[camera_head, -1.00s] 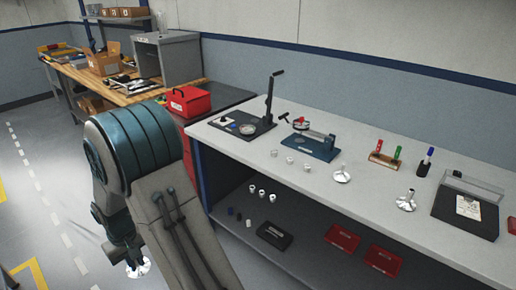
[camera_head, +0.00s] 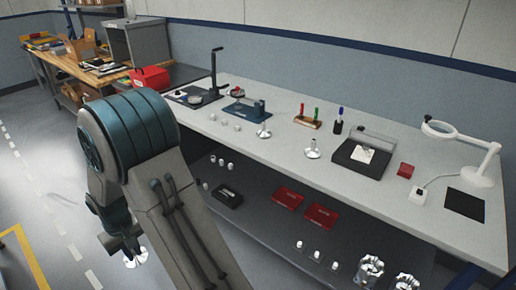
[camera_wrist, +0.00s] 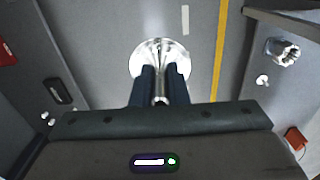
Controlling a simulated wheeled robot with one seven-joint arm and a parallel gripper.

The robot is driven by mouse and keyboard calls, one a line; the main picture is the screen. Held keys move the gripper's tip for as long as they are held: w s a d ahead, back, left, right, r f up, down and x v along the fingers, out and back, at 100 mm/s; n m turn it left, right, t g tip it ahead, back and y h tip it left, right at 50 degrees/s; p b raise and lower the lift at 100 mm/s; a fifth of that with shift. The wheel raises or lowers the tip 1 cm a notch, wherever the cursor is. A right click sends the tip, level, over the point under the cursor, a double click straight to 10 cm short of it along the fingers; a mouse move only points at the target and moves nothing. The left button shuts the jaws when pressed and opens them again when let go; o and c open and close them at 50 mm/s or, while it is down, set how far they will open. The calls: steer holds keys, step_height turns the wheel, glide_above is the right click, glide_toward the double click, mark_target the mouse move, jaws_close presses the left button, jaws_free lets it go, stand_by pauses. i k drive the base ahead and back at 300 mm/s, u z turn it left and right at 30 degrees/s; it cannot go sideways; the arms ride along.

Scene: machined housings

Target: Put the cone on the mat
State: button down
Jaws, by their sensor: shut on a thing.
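My gripper (camera_wrist: 160,86) is shut on a shiny metal cone (camera_wrist: 160,50), whose wide round base shows beyond the fingers in the wrist view. In the head view the held cone (camera_head: 136,258) hangs at the lower left, over the floor and away from the bench. The fingers hide part of it. A flat black square mat (camera_head: 464,204) lies bare near the right end of the bench top. Two similar metal cones stand on the bench, one near the middle (camera_head: 264,132) and one further right (camera_head: 312,150).
The grey bench (camera_head: 365,200) has a lower shelf with red boxes (camera_head: 288,197) and machined housings (camera_head: 369,268). A white magnifier lamp (camera_head: 484,165) stands behind the mat.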

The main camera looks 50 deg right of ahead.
mark_target(464, 203)
steer(key=k, duration=1.75)
steer(key=z, duration=0.85)
steer(key=k, duration=0.25)
steer(key=z, duration=1.6)
steer(key=i, duration=0.1)
steer(key=u, duration=0.25)
